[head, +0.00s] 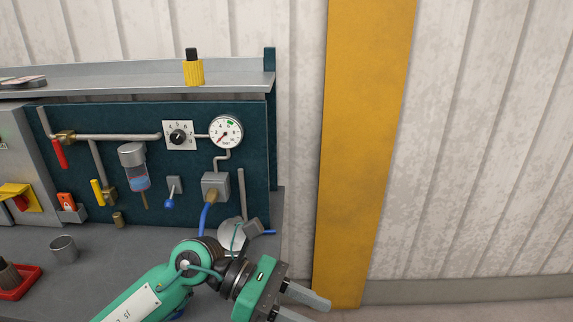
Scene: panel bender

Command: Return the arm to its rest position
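A green arm of mine comes in from the lower left, so I take it as my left arm. Its gripper (315,312) is near the bottom middle, in front of the foot of the yellow column. Its two grey fingers are apart with nothing visible between them. The lower finger is partly cut off by the bottom edge. My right gripper is not in view.
A dark panel (100,122) carries a pressure gauge (226,132), a dial (178,136), valves and a blue hose (204,218). A grey bench (110,260) holds a metal cup (64,249) and red tray (27,287). A yellow column (365,140) stands right.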

